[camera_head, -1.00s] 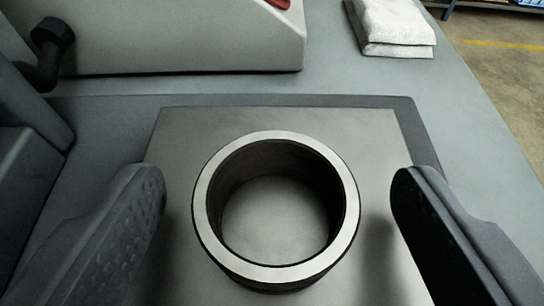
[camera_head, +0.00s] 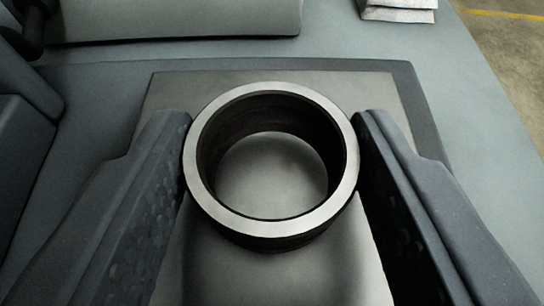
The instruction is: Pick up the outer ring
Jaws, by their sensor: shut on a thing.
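The outer ring (camera_head: 272,227) is a metal ring with a bright flat top rim and dark inner and outer walls. It lies flat, with its opening facing up, over a grey metal plate (camera_head: 390,95). My gripper (camera_head: 272,150) has one finger on the left side of the ring and one on the right. Both fingers press against its outer wall, so the gripper is shut on the ring. The ring's underside is hidden, and I cannot tell whether it touches the plate.
The plate lies on a darker mat (camera_head: 425,110) on a grey-blue bench (camera_head: 490,150). A pale machine housing (camera_head: 180,18) stands at the back left. Folded white cloths (camera_head: 398,12) lie at the back right. The bench to the right is clear.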

